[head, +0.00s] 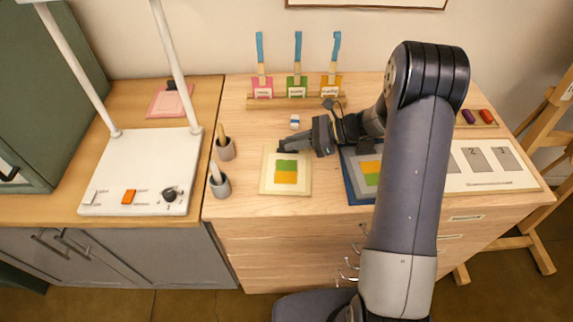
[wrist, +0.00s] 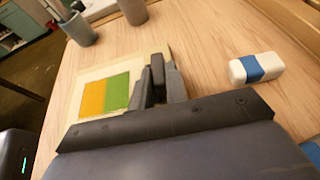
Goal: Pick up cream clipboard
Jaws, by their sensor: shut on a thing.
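The cream clipboard (head: 265,182) lies at the front left of the wooden table, with a green and orange two-part swatch on it. It also shows in the wrist view (wrist: 87,79), left of the fingers. My gripper (head: 284,147) is at the clipboard's far edge and is shut on it. In the wrist view my gripper's fingers (wrist: 160,72) are close together over the board's edge, and the exact grip is partly hidden by the fingers. I cannot tell whether the board is lifted off the table.
A white and blue eraser-like block (head: 295,122) lies just behind my gripper. Two grey cups (head: 220,186) (head: 226,150) stand left of the clipboard. A blue board with a grey sheet (head: 350,176) lies to its right. A rack with three brushes (head: 297,102) stands at the back.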

